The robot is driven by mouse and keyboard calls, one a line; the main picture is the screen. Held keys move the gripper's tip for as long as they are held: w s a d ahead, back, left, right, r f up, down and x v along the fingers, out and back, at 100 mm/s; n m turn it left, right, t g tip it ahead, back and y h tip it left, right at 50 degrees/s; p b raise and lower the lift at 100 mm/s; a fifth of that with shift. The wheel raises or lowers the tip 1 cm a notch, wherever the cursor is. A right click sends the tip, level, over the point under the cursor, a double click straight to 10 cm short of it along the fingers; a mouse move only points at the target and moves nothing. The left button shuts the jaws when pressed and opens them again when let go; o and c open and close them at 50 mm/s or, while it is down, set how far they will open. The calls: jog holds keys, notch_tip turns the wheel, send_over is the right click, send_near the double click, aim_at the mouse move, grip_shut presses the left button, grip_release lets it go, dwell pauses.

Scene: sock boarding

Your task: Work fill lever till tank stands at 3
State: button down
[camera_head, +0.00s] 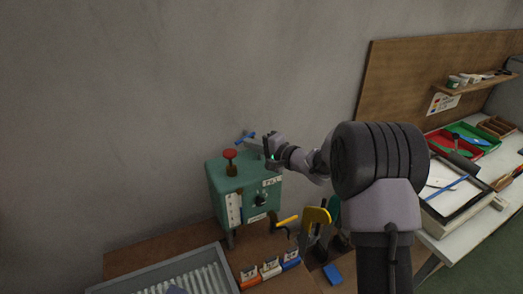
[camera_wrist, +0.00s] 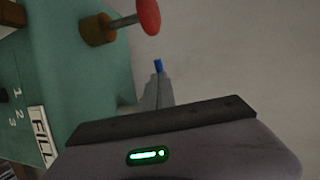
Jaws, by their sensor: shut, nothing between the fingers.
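The teal tank box (camera_head: 240,192) stands by the wall with a white scale strip (camera_head: 233,208) on its front; the level is too small to read. In the wrist view the box (camera_wrist: 95,70) shows the numbers 1, 2, 3 and a FILL label (camera_wrist: 42,135). A blue-handled lever (camera_head: 245,137) shows above the back of the box; its blue tip (camera_wrist: 158,65) shows in the wrist view. My gripper (camera_head: 266,145) is shut and empty, just right of the lever. Its body hides part of the lever, and I cannot tell whether they touch.
A red mushroom knob (camera_head: 230,154) stands on the box top, left of my gripper. A black dial (camera_head: 260,199) is on the front. The wall is close behind.

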aim_at(240, 141)
jog(key=shift+w+a, duration=0.2)
jog(key=shift+a, duration=0.05)
jog(key=m+t+h+b, duration=0.1)
jog(key=a+m+t+h+b, duration=0.1)
jog(key=b, duration=0.1)
jog(key=shift+w+a+f+h, duration=0.15)
jog(key=shift+a+f+h, duration=0.1)
jog(key=shift+a+h, duration=0.05)
jog(key=shift+a+m+h+b, duration=0.3)
jog(key=shift+m+h+b, duration=0.1)
jog(key=shift+m+b, duration=0.1)
jog(key=shift+w+a+r+p, duration=0.1)
jog(key=shift+w+r+p, duration=0.15)
jog(key=shift+p, duration=0.1)
jog(key=shift+s, duration=0.1)
